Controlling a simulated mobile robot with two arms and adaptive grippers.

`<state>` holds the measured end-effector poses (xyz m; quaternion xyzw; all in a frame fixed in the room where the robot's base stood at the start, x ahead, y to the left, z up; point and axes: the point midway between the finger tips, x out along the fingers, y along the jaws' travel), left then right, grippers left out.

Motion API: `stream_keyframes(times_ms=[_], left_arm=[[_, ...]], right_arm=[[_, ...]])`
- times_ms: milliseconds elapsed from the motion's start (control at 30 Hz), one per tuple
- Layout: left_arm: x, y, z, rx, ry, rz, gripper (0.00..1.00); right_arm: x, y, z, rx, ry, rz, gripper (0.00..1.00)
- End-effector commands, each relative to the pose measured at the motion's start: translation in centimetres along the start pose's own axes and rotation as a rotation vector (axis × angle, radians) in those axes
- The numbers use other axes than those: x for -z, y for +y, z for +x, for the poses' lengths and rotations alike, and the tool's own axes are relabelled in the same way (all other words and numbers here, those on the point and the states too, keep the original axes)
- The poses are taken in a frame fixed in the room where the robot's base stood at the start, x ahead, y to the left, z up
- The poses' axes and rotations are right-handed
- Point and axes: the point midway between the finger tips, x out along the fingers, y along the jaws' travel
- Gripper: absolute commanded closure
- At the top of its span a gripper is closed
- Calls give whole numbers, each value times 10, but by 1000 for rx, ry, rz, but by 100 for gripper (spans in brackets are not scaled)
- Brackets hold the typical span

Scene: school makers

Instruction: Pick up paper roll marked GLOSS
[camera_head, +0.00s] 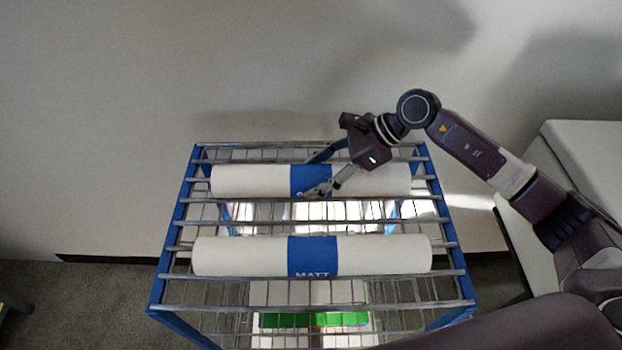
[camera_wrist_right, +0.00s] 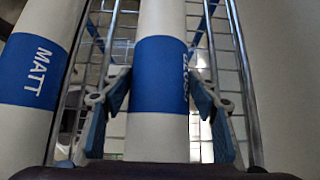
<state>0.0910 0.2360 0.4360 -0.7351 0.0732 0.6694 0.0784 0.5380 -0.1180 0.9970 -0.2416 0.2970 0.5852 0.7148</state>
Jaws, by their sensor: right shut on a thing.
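The paper roll with a blue band (camera_head: 250,180) lies across the back of the wire rack's top. Its label is mostly hidden in the head view. In the right wrist view the roll (camera_wrist_right: 158,75) runs between the fingers, with the letters on its band turned sideways and partly readable as GLOSS. My right gripper (camera_head: 320,172) is shut on this roll at its blue band, with one finger on each side; it also shows in the right wrist view (camera_wrist_right: 160,100). My left gripper is not in view.
A second white roll marked MATT (camera_head: 380,255) lies parallel in front, a gap apart; it also shows in the wrist view (camera_wrist_right: 40,60). Both are over the blue-framed wire rack (camera_head: 460,285). Green items (camera_head: 315,320) show below. A wall stands behind, a white surface (camera_head: 585,150) at right.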

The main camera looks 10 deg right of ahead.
Motion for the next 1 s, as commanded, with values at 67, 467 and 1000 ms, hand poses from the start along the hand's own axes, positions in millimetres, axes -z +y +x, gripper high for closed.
stream_keyframes(times_ms=[67, 467, 1000], left_arm=[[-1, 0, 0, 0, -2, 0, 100], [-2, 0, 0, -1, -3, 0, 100], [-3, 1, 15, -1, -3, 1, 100]], right_arm=[[0, 0, 0, 1, -1, 0, 78], [-4, -2, -2, 5, -7, -3, 100], [-36, -3, -34, 10, -9, -9, 100]])
